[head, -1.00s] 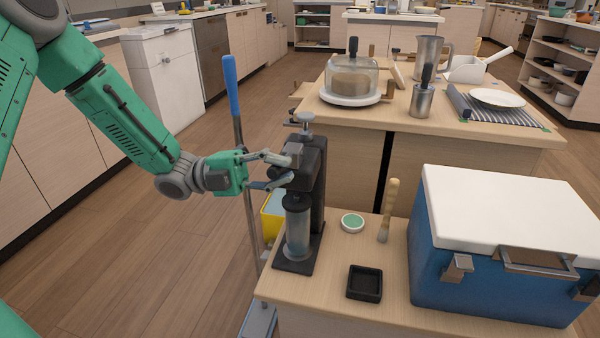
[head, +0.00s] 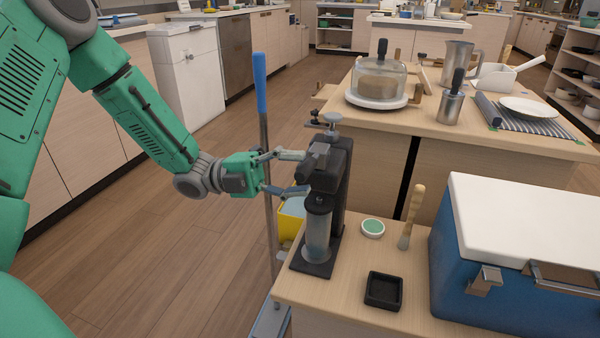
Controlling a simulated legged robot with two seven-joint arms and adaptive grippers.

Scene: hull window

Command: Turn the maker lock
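The maker (head: 338,185) is a dark upright device with a clear cylinder (head: 317,236) below its head and a round metal knob (head: 332,119) on top. It stands at the left corner of the near counter. A grey block-like lever (head: 319,155), perhaps the lock, sits on the left side of its head. My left gripper (head: 299,173) is open beside the head, its two fingers apart and pointing right. The upper fingertip is close to the grey lever; I cannot tell if it touches. My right gripper is not in view.
A black square tray (head: 384,290), a green-topped round dish (head: 373,228) and a brush (head: 411,218) lie on the near counter (head: 335,290). A blue cooler (head: 452,265) fills its right. A blue-handled mop (head: 260,85) and yellow bucket (head: 289,222) stand behind my gripper.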

